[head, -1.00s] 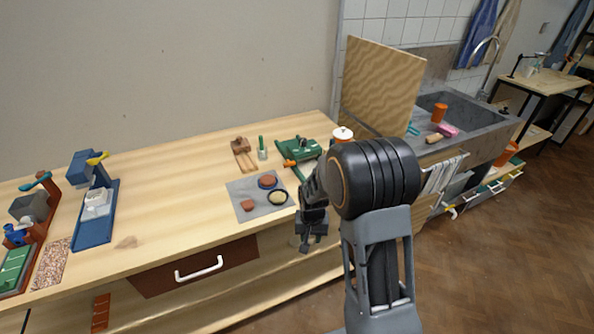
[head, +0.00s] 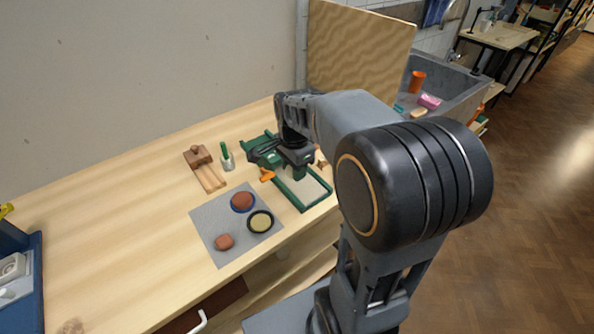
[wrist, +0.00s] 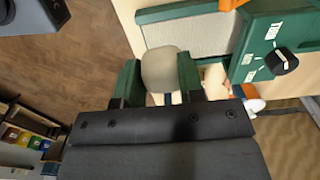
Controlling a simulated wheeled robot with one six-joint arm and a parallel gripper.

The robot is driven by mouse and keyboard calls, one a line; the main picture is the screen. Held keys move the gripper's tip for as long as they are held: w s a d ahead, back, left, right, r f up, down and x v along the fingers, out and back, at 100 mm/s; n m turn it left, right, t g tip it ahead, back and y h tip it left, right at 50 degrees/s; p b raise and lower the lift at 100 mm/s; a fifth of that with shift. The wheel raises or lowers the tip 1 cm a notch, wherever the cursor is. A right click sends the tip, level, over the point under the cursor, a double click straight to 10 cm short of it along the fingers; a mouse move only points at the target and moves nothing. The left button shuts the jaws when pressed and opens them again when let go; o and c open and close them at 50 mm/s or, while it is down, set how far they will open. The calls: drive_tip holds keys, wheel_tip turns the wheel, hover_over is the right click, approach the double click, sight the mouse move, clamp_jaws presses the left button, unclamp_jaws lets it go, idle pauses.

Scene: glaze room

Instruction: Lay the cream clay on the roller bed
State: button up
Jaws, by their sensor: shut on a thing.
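The cream clay (wrist: 162,68) is a pale rounded lump between the two fingers of my gripper (wrist: 160,80) in the wrist view. My gripper is shut on it. In the head view my gripper (head: 298,170) is over the roller bed (head: 316,190), a pale grey surface in a green frame, and the clay is hidden there. The wrist view shows the bed (wrist: 195,35) just beyond the clay, with a green control box and black knob (wrist: 285,62) to its right. I cannot tell whether the clay touches the bed.
A grey mat (head: 210,225) left of the roller bed holds a reddish lump (head: 224,242), a reddish lump in a blue dish (head: 242,201) and a black dish with pale yellow content (head: 261,222). A wooden tool (head: 203,165) lies behind. The bench's left middle is clear.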

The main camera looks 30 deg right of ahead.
drive_tip(key=w+d+f, duration=0.1)
drive_tip(key=w+f, duration=0.1)
drive_tip(key=w+d+f, duration=0.1)
drive_tip(key=f, duration=0.1)
drive_tip(key=w+d+f+p, duration=0.1)
drive_tip(key=w+f, duration=0.1)
drive_tip(key=shift+w+d, duration=0.3)
drive_tip(key=shift+d, duration=0.05)
drive_tip(key=shift+w+d+f, duration=0.3)
drive_tip(key=shift+w+f, duration=0.15)
drive_tip(key=shift+f, duration=0.2)
drive_tip(key=shift+w+f, duration=0.1)
drive_tip(key=shift+f, duration=1.45)
drive_tip(key=shift+f, duration=0.2)
drive_tip(key=o, duration=1)
